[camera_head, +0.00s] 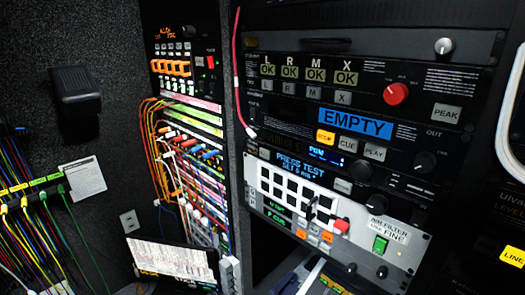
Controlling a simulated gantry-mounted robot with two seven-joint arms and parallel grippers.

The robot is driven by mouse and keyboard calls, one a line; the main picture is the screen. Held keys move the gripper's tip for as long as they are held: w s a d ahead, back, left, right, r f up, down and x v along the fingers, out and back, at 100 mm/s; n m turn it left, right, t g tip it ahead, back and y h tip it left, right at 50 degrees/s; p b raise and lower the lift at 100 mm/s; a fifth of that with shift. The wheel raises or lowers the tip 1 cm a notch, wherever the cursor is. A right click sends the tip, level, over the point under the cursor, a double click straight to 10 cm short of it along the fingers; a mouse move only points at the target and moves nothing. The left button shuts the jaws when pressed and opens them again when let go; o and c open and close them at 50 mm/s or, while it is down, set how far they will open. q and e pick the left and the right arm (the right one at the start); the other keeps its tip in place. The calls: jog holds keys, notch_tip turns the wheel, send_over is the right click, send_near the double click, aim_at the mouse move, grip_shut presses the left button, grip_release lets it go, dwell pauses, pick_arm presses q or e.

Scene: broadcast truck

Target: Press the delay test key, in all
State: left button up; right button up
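The delay unit (408,232) is a light grey rack panel low on the right-hand rack. The blue display (300,167) just above it reads "PRESS TEST" and, less clearly, "SET 5 ms". The panel carries a block of dark keys in a white frame (262,190), a red key (341,226), orange keys (326,237) and a lit green key (380,244). The small labels are too blurred to tell which is the test key. Neither of my grippers shows.
Above are a blue "EMPTY" display (355,125), a red knob (396,94) and CUE and PLAY keys (374,152). Patch cables (150,125) hang left of the rack. A tilted screen (172,262) stands at the lower left. A dark box (75,88) is on the left wall.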

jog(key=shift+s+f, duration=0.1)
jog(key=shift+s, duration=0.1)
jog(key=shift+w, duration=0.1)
